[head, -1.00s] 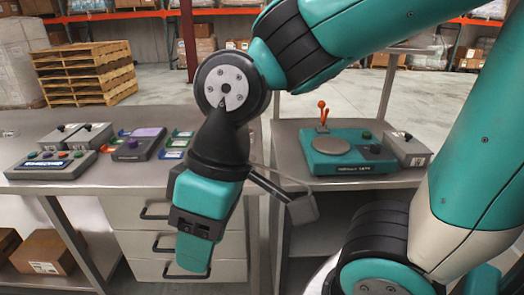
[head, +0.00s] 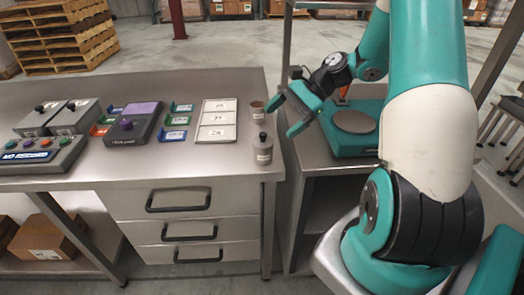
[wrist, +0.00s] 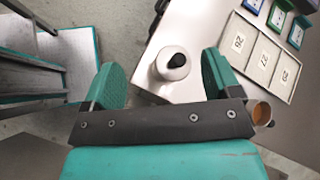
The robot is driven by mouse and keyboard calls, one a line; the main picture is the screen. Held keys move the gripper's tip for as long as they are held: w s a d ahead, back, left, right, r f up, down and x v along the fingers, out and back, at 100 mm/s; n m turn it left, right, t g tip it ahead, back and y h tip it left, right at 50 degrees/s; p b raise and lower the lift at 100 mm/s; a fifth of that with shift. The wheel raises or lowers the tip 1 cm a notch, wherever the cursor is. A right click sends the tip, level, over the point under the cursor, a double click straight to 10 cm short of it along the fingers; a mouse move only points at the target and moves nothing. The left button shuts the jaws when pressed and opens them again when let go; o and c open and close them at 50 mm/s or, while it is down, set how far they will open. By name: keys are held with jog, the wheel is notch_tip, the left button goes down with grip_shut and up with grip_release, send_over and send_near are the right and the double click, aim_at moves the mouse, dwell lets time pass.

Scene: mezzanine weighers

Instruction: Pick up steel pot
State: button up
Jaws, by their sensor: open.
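The steel pot (head: 263,153) is a small grey cylinder with a black knob on top and a pale label. It stands upright at the right front corner of the steel bench (head: 205,165). My gripper (head: 287,117) is open and empty, above and to the right of the pot in the head view. In the wrist view the pot (wrist: 171,70) shows between the two teal fingers of my gripper (wrist: 160,66), beyond their tips. Nothing touches the pot that I can see.
An open cup (head: 257,112) with brown contents stands just behind the pot. A tray with three numbered cards (head: 217,120) lies left of it. A purple-topped device (head: 135,124) is farther left. A teal scale (head: 350,128) sits on the right bench across a gap.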

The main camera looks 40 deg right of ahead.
jog(key=s+d+f+m+t, duration=0.1)
jog(key=d+f+m, duration=0.1)
jog(key=d, duration=0.1)
jog(key=s+d+f+m+t, duration=0.2)
jog(key=d+m, duration=0.1)
jog(key=d, duration=0.1)
jog(key=s+d+f+m+t, duration=0.1)
jog(key=d+m, duration=0.2)
jog(key=d, duration=0.1)
jog(key=shift+s+f+y+p, duration=0.15)
jog(key=shift+f+y+p, duration=0.2)
jog(key=shift+f+y, duration=0.05)
jog(key=p, duration=0.2)
send_near(266, 149)
jog(key=w+f, duration=0.1)
jog(key=w+a+f, duration=0.1)
jog(key=w+f, duration=0.3)
jog(key=shift+a, duration=0.3)
jog(key=x, duration=0.1)
jog(key=p+x, duration=0.1)
jog(key=x, duration=0.1)
jog(key=p+x, duration=0.1)
jog(key=shift+a+r, duration=0.2)
jog(key=shift+a, duration=0.15)
jog(key=shift+w+a+f, duration=0.2)
jog(key=shift+a+f, duration=0.05)
jog(key=shift+c, duration=0.2)
jog(key=c, duration=1.4)
